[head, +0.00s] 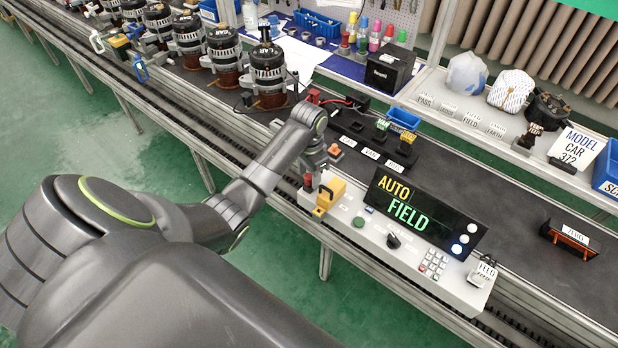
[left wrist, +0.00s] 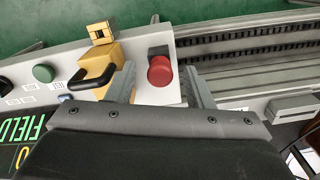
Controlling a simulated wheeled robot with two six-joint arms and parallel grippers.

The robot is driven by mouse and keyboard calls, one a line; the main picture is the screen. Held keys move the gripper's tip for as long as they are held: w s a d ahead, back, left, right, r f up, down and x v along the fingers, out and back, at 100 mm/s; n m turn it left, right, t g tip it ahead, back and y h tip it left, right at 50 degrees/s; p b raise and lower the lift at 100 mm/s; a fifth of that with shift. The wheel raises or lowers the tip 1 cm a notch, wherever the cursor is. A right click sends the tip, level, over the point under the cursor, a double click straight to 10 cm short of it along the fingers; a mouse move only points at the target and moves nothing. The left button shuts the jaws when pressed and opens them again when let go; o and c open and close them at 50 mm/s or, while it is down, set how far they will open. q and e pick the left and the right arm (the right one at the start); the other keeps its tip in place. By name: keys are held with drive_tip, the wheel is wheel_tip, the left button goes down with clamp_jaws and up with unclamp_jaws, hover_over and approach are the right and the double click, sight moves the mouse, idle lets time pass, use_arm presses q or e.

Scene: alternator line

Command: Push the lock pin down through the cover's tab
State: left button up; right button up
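The yellow cover (head: 332,190) sits at the left end of the grey control console. It also shows in the left wrist view (left wrist: 122,52), with a black curved handle. A small yellow tab (left wrist: 101,33) with a dark spot juts from its edge. A round red knob (left wrist: 160,71) stands beside the cover; it also shows in the head view (head: 308,181). I cannot make out for certain which part is the lock pin. My left gripper (head: 317,170) is over this end of the console. In the left wrist view its fingers (left wrist: 160,88) are apart, either side of the red knob. My right gripper is out of view.
The console display (head: 425,212) reads AUTO FIELD, with a green button (head: 358,222), a black knob (head: 393,241) and a keypad (head: 433,263) close by. Alternators (head: 267,75) stand along the line at the upper left. The dark belt (head: 500,205) right of the display is mostly clear.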

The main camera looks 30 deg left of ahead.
use_arm(q)
clamp_jaws()
drive_tip(key=shift+r, duration=0.1)
wheel_tip(320, 180, up, 6)
drive_tip(key=shift+w+f, duration=0.1)
wheel_tip(320, 180, up, 3)
drive_tip(key=p, duration=0.2)
wheel_tip(320, 180, up, 6)
drive_tip(key=p, duration=0.7)
hover_over(309, 175)
drive_tip(key=shift+d, duration=0.1)
idle(0.3)
